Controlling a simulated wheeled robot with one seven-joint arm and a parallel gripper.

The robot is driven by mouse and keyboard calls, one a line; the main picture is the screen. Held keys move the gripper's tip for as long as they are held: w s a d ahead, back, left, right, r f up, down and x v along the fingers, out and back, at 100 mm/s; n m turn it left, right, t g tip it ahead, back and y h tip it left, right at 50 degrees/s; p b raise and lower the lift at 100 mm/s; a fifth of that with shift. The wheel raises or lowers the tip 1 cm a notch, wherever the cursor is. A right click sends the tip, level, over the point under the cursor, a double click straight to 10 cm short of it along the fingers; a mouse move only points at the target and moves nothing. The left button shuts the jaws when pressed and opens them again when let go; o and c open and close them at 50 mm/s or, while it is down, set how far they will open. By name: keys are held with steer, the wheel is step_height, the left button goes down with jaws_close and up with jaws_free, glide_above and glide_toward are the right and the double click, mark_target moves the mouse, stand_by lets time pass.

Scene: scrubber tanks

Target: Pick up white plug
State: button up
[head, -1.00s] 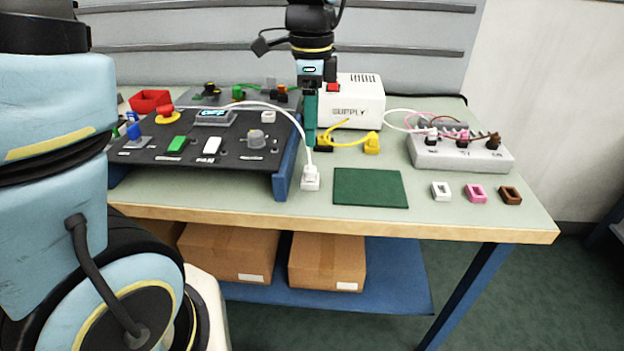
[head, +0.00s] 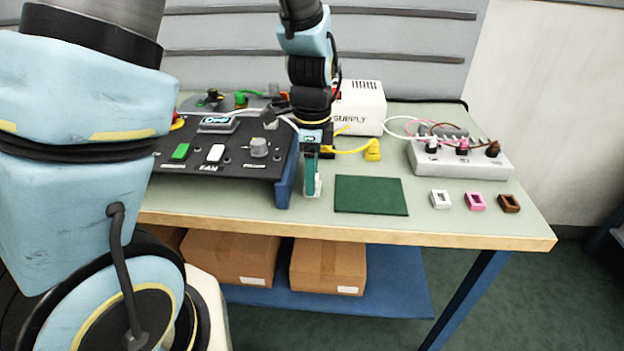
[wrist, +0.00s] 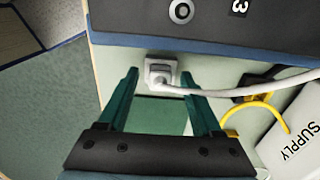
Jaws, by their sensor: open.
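The white plug (head: 318,187) stands on the table just right of the black control panel's blue edge. In the head view it is mostly hidden behind my gripper (head: 312,188), which points down over it. In the wrist view the white plug (wrist: 160,70) shows between the green fingertips of my gripper (wrist: 160,76), with a gap on each side. My gripper is open and empty. A white cable (wrist: 235,92) runs from the plug to the right in the wrist view.
The control panel (head: 225,160) is close on the left. A green mat (head: 370,195) lies to the right. The yellow plug (head: 373,150) and supply box (head: 362,108) are behind. White, pink and brown sockets (head: 440,198) sit farther right, before a grey plug strip (head: 460,158).

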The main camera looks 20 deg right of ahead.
jaws_close()
stand_by(0.5)
